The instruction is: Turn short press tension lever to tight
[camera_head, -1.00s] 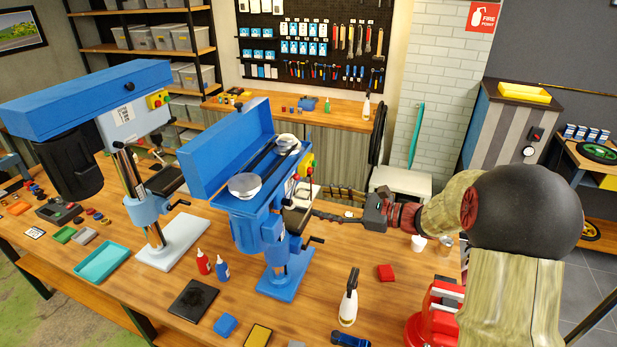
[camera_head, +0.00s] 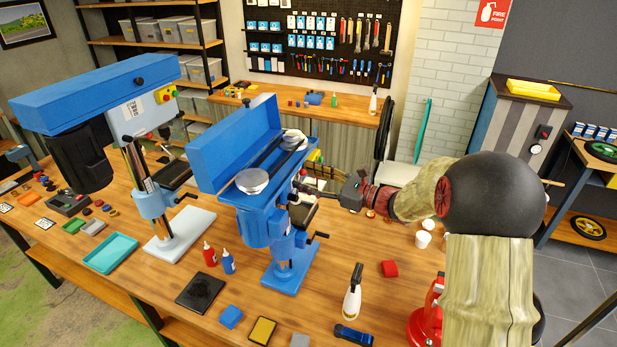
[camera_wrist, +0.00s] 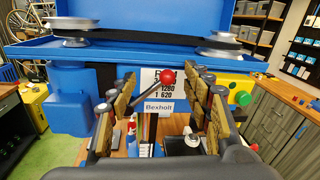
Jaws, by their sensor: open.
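The short blue drill press (camera_head: 268,222) stands mid-bench with its lid (camera_head: 235,145) raised, baring two pulleys and a dark belt (camera_head: 265,160). The wrist view shows the belt (camera_wrist: 150,37) above a lever with a red ball knob (camera_wrist: 167,76). The lever's rod slants down from the knob, in front of the press's labelled side. My gripper (camera_wrist: 165,90) is open, with a finger on each side of the knob. I see no clear contact. In the head view my gripper (camera_head: 318,190) reaches the press's right side, and the lever cannot be made out there.
A taller blue drill press (camera_head: 150,195) stands to the left. Red and blue bottles (camera_head: 219,259), a black plate (camera_head: 200,292) and a white bottle (camera_head: 353,293) stand in front. A green button (camera_wrist: 243,98) sits right of my fingers.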

